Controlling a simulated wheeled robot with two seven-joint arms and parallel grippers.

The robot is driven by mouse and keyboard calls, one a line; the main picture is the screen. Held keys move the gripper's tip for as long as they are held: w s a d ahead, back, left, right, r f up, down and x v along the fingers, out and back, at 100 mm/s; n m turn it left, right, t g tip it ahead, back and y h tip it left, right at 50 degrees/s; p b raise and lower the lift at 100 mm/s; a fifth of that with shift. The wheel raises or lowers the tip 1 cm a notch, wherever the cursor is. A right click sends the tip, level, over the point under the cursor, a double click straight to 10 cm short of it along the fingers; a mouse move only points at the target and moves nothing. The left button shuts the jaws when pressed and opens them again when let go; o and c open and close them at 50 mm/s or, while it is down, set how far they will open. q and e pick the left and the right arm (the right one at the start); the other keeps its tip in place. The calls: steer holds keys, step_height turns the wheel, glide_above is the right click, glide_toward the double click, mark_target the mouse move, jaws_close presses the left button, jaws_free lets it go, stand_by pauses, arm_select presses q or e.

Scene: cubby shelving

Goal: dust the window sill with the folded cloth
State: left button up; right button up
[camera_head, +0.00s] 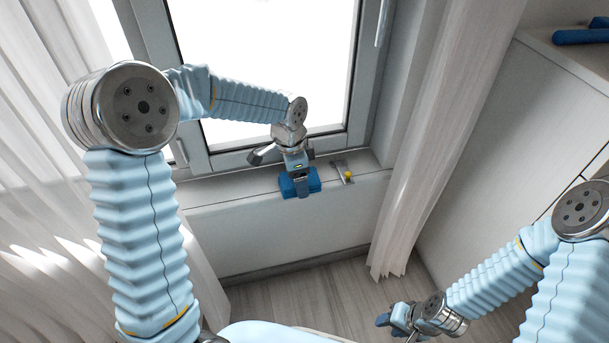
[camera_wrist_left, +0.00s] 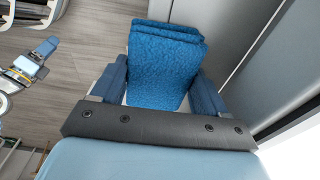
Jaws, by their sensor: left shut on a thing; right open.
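The window sill (camera_head: 230,187) runs below the window, pale and flat. The blue folded cloth (camera_head: 313,181) is at the sill's front edge, partly hidden by my left gripper (camera_head: 299,183). In the left wrist view the cloth (camera_wrist_left: 165,60) sits between the two blue fingers of my left gripper (camera_wrist_left: 165,92), which is shut on it. I cannot tell how firmly the cloth touches the sill. My right gripper (camera_head: 393,319) is empty and low over the floor at the lower right; it also shows in the left wrist view (camera_wrist_left: 32,60).
A small grey item with a yellow knob (camera_head: 345,172) lies on the sill just right of the cloth. Curtains (camera_head: 440,130) hang at both sides of the window. A white cabinet (camera_head: 520,140) with a blue object (camera_head: 580,36) on top stands right. The sill's left part looks clear.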

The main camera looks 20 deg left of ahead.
mark_target(282, 181)
arm_select(q)
steer(key=shift+s+a+f, duration=0.1)
steer(key=shift+s+a, duration=0.45)
steer(key=shift+a, duration=0.3)
steer(key=shift+s+a+f, duration=0.1)
steer(key=shift+s+a, duration=0.45)
steer(key=shift+a, duration=0.25)
steer(key=shift+s+a+r+p, duration=0.1)
steer(key=shift+s+a, duration=0.55)
steer(key=shift+a, duration=0.5)
steer(key=shift+s+a+r+p, duration=0.1)
steer(key=shift+s+a, duration=0.6)
steer(key=shift+a, duration=0.4)
steer(key=shift+s+a+r+p, duration=0.1)
steer(key=shift+s+a, duration=0.55)
steer(key=shift+a, duration=0.5)
steer(key=s+d+r+p, duration=0.2)
steer(key=s+r+p, duration=0.1)
steer(key=s+r, duration=0.1)
steer(key=shift+d+r, duration=0.4)
steer(key=shift+r, duration=0.1)
steer(key=shift+s, duration=0.1)
